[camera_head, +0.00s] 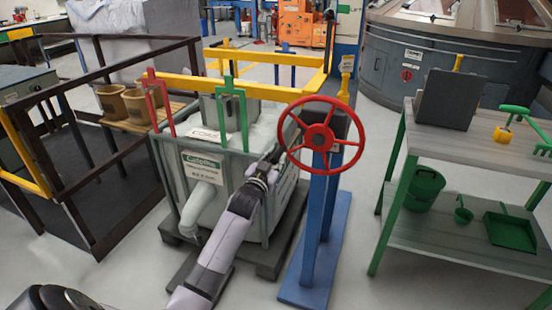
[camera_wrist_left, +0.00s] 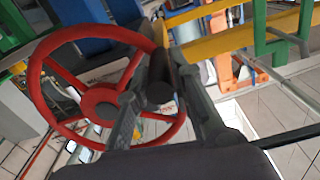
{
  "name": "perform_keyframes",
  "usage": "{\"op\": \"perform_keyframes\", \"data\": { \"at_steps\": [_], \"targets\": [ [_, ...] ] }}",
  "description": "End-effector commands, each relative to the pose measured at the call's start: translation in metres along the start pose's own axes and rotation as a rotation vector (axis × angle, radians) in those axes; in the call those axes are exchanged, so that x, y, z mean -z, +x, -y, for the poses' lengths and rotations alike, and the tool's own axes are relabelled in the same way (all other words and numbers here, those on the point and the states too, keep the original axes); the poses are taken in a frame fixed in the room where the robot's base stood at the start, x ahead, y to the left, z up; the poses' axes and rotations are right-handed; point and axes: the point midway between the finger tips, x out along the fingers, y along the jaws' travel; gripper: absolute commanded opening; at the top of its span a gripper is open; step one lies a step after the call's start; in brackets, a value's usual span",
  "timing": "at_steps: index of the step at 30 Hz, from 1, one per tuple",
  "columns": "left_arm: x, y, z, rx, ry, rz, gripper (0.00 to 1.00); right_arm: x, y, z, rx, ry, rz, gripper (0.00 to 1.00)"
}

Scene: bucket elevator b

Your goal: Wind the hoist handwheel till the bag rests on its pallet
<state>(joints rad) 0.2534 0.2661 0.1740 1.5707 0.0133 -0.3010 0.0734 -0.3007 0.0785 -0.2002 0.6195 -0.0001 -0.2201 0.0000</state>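The red handwheel (camera_head: 323,138) stands on a blue post to the right of the bag; its rim and spokes also show in the left wrist view (camera_wrist_left: 100,102). My left gripper (camera_head: 274,160) is at the wheel's left side. In the left wrist view its two fingers (camera_wrist_left: 162,92) close in on both sides of a dark cylindrical handle (camera_wrist_left: 160,82) at the wheel's rim. The pale bulk bag (camera_head: 204,168), with a label, hangs below a yellow frame (camera_head: 235,88). Under it is a dark pallet (camera_head: 272,268); I cannot tell whether they touch. My right gripper is out of view.
A green-legged bench (camera_head: 455,245) with a green bucket (camera_head: 425,190) and scoop stands at the right. A brown railing (camera_head: 85,245) and several tan pots (camera_head: 137,107) are at the left. Bare floor lies between post and bench.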

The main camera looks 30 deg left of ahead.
Motion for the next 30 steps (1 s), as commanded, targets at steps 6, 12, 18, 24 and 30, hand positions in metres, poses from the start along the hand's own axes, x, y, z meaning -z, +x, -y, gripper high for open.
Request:
{"op": "perform_keyframes", "data": {
  "at_steps": [6, 12, 18, 24, 30],
  "targets": [
    [-0.0001, -0.0001, 0.0, 0.0, 0.0, 0.0, 0.04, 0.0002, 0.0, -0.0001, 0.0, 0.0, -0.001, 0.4],
    [-0.0002, -0.0002, 0.0, 0.0, 0.0, 0.0, 0.0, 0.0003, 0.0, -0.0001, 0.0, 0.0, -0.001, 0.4],
    [-0.0003, -0.0002, -0.0001, 0.0, 0.0, 0.0, 0.0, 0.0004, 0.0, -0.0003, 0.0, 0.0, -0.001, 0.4],
    [-0.0001, -0.0002, 0.0, 0.0, 0.001, 0.001, 0.0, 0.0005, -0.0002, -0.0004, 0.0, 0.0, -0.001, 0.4],
    [0.0038, -0.0002, 0.0021, 0.0, 0.028, 0.001, 0.0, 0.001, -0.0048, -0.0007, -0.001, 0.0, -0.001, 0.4]
  ]
}}
